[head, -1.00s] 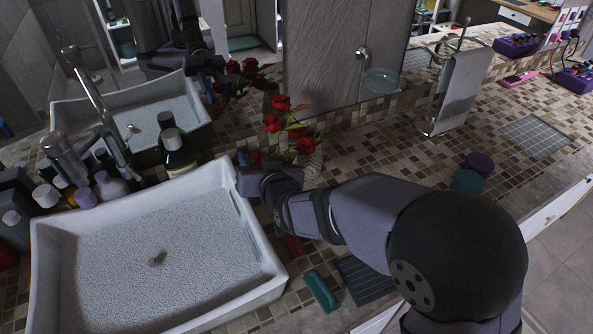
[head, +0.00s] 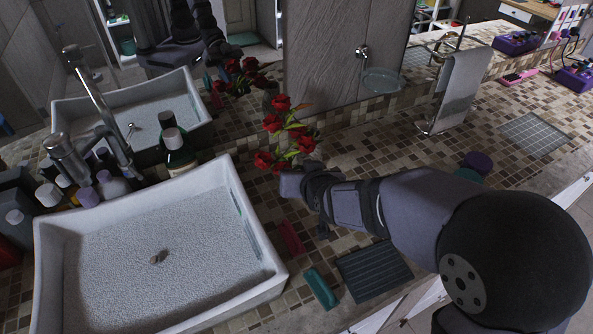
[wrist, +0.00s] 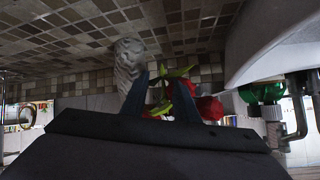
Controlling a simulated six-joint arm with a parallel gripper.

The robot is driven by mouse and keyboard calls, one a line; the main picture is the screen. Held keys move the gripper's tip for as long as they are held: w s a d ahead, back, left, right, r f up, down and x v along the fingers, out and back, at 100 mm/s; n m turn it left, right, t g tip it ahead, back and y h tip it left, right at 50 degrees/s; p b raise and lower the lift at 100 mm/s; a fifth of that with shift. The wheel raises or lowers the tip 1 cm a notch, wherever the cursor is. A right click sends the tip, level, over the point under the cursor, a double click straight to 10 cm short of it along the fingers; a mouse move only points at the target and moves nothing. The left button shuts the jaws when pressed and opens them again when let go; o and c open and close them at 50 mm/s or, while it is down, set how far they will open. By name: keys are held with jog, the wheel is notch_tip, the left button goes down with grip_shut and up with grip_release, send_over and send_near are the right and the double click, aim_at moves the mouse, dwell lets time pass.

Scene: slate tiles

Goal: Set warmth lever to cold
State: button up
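My gripper (head: 288,182) is well to the right of the faucet, past the basin's right rim, near the red flowers. In the wrist view its two dark fingers (wrist: 162,88) are apart, with leaves and red petals showing between and beyond them.
Red flowers (head: 281,125) stand right in front of my gripper; their pale vase (wrist: 129,62) shows in the wrist view. Bottles (head: 112,186) crowd the faucet's base. The white basin (head: 265,262) fills the front left. A towel stand (head: 456,90) is at right.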

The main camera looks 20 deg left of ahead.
grip_shut()
jog(key=s+a+r+n+y, duration=0.3)
jog(key=s+a+r+n, duration=0.2)
jog(key=s+a, duration=0.7)
jog(key=s+a+r+n+g+y+p, duration=0.1)
jog(key=s+a+r+n+y, duration=0.3)
jog(key=s+a+n, duration=0.5)
jog(key=s+a+r, duration=0.1)
jog(key=s+a, duration=0.1)
jog(key=s, duration=0.1)
jog(key=shift+s+a+r+n+g, duration=0.25)
jog(key=shift+a+r+n+g, duration=0.05)
jog(key=shift+a+n, duration=0.1)
